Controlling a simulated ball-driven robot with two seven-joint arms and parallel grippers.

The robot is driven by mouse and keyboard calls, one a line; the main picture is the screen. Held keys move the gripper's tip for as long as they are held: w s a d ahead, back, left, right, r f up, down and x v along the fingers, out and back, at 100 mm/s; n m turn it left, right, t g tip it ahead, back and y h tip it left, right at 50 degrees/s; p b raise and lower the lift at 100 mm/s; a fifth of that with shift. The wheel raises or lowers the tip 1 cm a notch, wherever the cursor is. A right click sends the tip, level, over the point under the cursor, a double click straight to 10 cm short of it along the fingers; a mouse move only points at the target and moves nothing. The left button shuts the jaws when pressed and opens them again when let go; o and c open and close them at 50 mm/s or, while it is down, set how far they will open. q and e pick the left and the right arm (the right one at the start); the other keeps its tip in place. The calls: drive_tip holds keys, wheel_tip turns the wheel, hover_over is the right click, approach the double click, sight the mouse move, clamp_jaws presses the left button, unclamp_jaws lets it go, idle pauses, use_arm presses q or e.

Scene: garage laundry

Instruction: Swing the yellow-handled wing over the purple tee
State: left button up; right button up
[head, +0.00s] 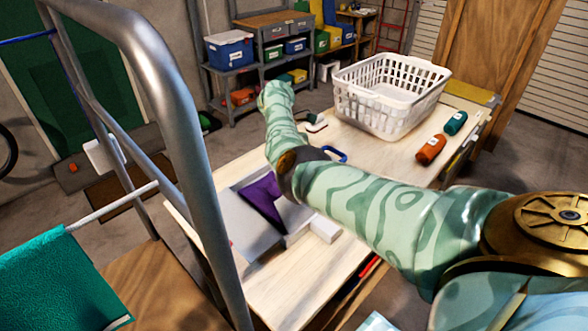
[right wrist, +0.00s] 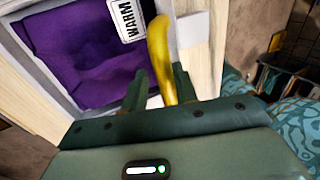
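The purple tee (head: 264,200) lies on a pale grey folding board (head: 232,220) on the wooden bench. In the right wrist view the tee (right wrist: 75,50) fills the upper left, close by, with a white label reading WARM (right wrist: 127,18). The yellow handle (right wrist: 162,48) rises between the dark fingers of my right gripper (right wrist: 165,88). The fingers stand apart, and a gap shows between the left finger and the handle. In the head view my right arm hides part of the board, and I cannot make out its gripper. My left gripper is not in view.
A metal rail frame (head: 178,110) with a teal towel (head: 55,285) is at the left. A white block (head: 325,229) sits by the board.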

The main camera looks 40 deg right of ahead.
drive_tip(key=shift+o, duration=0.4)
drive_tip(key=shift+d+r, duration=0.1)
drive_tip(key=shift+d, duration=0.05)
drive_tip(key=b+v, duration=0.2)
drive_tip(key=v, duration=1)
